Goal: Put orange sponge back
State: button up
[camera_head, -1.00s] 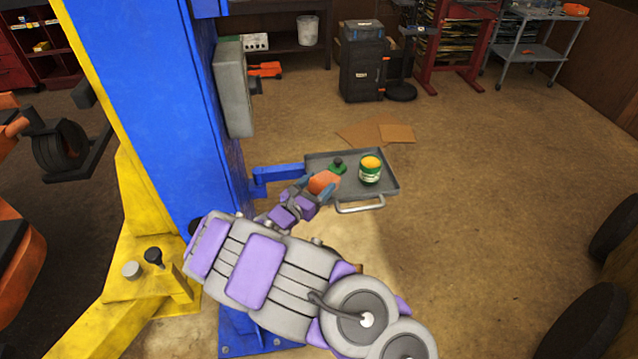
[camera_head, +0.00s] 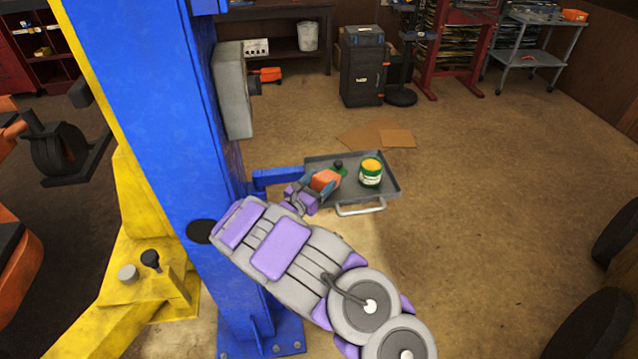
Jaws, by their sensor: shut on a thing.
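The orange sponge (camera_head: 325,180) is between the fingers of my gripper (camera_head: 322,184), which is shut on it. The sponge is over the left part of the grey metal tray (camera_head: 345,210). I cannot tell whether it touches the tray floor. My gripper and wrist cover the tray's left front corner. A green item with a dark knob (camera_head: 339,167) stands on the tray just behind the sponge, partly hidden by it. A green can with a yellow top (camera_head: 370,172) stands upright on the tray, to the right of the sponge and apart from it.
A blue bracket (camera_head: 278,175) joins the tray to the blue lift post (camera_head: 150,110) on the left. A grey box (camera_head: 232,90) is fixed on the post. Flat cardboard (camera_head: 397,138) lies on the floor behind the tray.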

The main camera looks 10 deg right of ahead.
jog(key=shift+f, duration=0.15)
jog(key=o, duration=1.4)
jog(key=shift+o, duration=0.2)
jog(key=shift+f, duration=0.1)
jog(key=p+v, duration=0.4)
jog(key=v, duration=1.3)
jog(key=shift+s+d+r, duration=0.2)
jog(key=shift+s+r, duration=0.05)
jog(key=shift+s, duration=0.25)
